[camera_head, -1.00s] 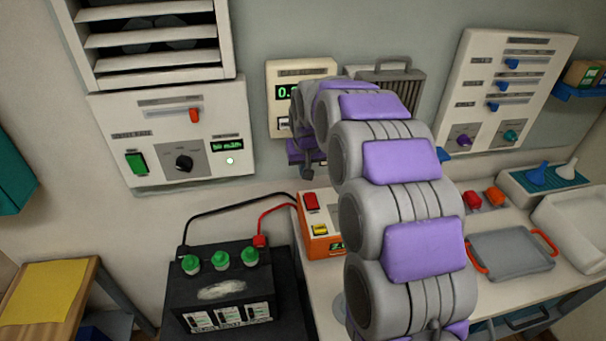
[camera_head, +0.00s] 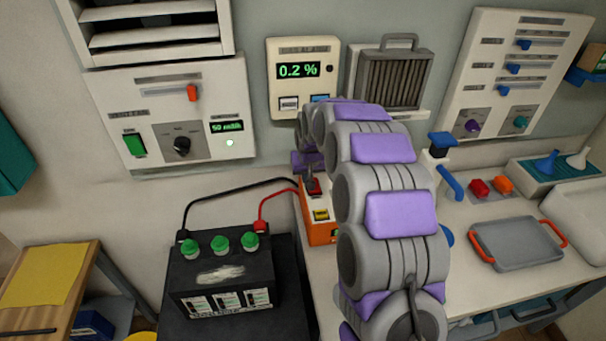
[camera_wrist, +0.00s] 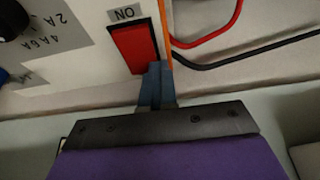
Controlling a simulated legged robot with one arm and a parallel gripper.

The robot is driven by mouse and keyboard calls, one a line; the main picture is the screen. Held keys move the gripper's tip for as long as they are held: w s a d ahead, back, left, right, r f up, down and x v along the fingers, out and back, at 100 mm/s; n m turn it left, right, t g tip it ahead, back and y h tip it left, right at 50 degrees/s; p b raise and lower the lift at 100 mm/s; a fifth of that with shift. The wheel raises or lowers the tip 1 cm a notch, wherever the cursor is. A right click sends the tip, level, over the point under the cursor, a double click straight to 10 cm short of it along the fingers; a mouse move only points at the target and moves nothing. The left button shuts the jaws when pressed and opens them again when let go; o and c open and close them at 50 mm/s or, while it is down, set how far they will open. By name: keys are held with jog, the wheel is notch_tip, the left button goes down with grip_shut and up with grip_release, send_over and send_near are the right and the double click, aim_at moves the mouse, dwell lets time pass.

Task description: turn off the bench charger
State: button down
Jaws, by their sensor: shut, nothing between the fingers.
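The bench charger (camera_head: 318,228) is an orange box with a pale front on the bench, behind my arm. Its red switch (camera_head: 314,188) is partly hidden by my gripper (camera_head: 312,180). A yellow part (camera_head: 320,215) sits below the switch. In the wrist view the red rocker switch (camera_wrist: 134,47) shows large beside an ON label (camera_wrist: 124,13), on the charger's pale face (camera_wrist: 85,60). My gripper (camera_wrist: 156,75) is shut and empty, its blue-grey fingertips at the switch's lower right end. I cannot tell whether they touch it.
A black battery (camera_head: 222,278) stands left of the charger, with black (camera_head: 235,188) and red (camera_head: 272,200) cables. A wall meter (camera_head: 300,92) reads 0.2 %. A blue-handled item (camera_head: 445,165) and a grey tray (camera_head: 515,243) are on the right.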

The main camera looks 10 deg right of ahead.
jog(key=d, duration=0.2)
jog(key=shift+d, duration=0.4)
jog(key=shift+s+d, duration=0.2)
jog(key=shift+s+a+r, duration=0.1)
jog(key=shift+s+a, duration=0.2)
jog(key=shift+a, duration=0.35)
jog(key=shift+s+a+r, duration=0.1)
jog(key=shift+s+a, duration=0.2)
jog(key=shift+a, duration=0.3)
jog(key=shift+d, duration=0.6)
jog(key=shift+d+r, duration=0.15)
jog(key=shift+d, duration=0.2)
notch_tip(320, 180, up, 6)
jog(key=s+a+p, duration=0.2)
notch_tip(320, 180, up, 10)
jog(key=p, duration=0.2)
send_over(311, 192)
jog(key=s, duration=0.4)
jog(key=s+f+g, duration=0.2)
jog(key=s, duration=1.9)
jog(key=s+f+g, duration=0.1)
jog(key=s+g, duration=0.2)
jog(key=s, duration=1.8)
jog(key=shift+s+d+f+g, duration=0.3)
jog(key=shift+s+d+f, duration=0.05)
